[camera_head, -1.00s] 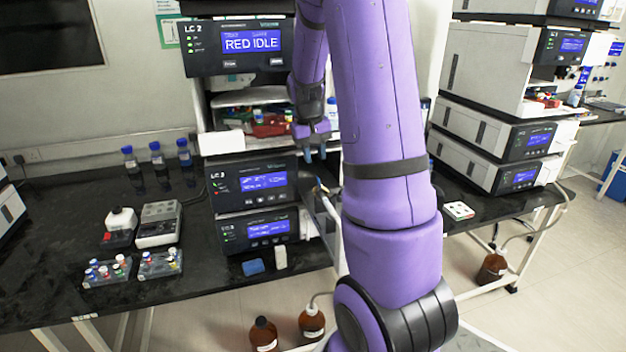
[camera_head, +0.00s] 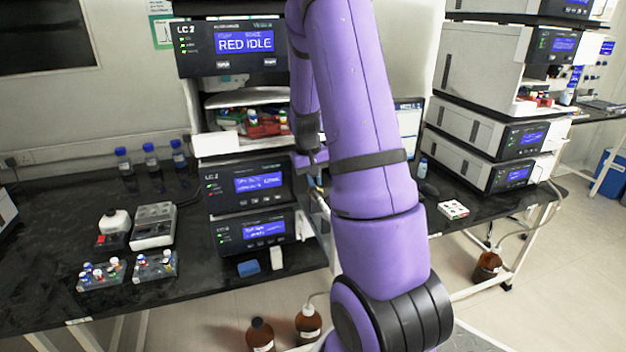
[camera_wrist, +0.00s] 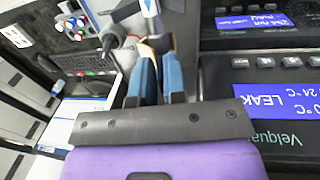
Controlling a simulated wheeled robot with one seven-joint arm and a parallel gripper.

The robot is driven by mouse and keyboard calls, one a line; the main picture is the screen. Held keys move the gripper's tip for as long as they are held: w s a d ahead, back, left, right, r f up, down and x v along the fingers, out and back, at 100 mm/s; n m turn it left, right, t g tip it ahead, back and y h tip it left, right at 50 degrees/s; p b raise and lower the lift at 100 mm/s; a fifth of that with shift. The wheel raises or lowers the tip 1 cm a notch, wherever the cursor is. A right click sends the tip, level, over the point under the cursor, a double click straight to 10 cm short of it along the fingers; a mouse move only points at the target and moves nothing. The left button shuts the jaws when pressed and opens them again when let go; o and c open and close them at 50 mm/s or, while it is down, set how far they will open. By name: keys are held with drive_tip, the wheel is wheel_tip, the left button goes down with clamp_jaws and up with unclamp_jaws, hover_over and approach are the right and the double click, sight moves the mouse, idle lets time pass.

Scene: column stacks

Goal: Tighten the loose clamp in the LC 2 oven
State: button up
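The instrument stack with the LC 2 label (camera_head: 218,38) stands left of my arm in the head view, its top screen reading RED IDLE. In the wrist view, a dark module front on the right has a blue screen (camera_wrist: 275,108) with °C readings and the word LEAK. My gripper (camera_wrist: 159,72) points away from the wrist camera with two blue-padded fingers, a narrow gap between them. A tan piece and a grey part show at the fingertips; I cannot tell whether they touch. In the head view my gripper is mostly hidden behind my arm. I cannot make out the clamp.
Brown bottles (camera_head: 308,322) stand below. A second stack (camera_head: 490,100) stands at right. A keyboard (camera_wrist: 88,64) shows in the wrist view.

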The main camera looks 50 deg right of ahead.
sight(313, 191)
clamp_jaws()
drive_tip(key=shift+w+a, duration=0.1)
drive_tip(key=shift+a, duration=0.1)
drive_tip(key=shift+w+a+f+g+h, duration=0.15)
drive_tip(key=shift+w+a+g+h, duration=0.15)
drive_tip(key=shift+g+h, duration=0.5)
drive_tip(key=shift+w+a+f+g+h, duration=0.15)
drive_tip(key=shift+a+g+h, duration=0.15)
drive_tip(key=shift+h, duration=0.45)
drive_tip(key=shift+w+a+f+g+h, duration=0.1)
drive_tip(key=shift+a+f+g+h, duration=0.1)
drive_tip(key=shift+g+h, duration=0.45)
drive_tip(key=shift+w+a+f+g+h, duration=0.1)
drive_tip(key=shift+a+f+g+h, duration=0.1)
drive_tip(key=shift+h, duration=0.7)
drive_tip(key=shift+o, duration=2.1)
unclamp_jaws()
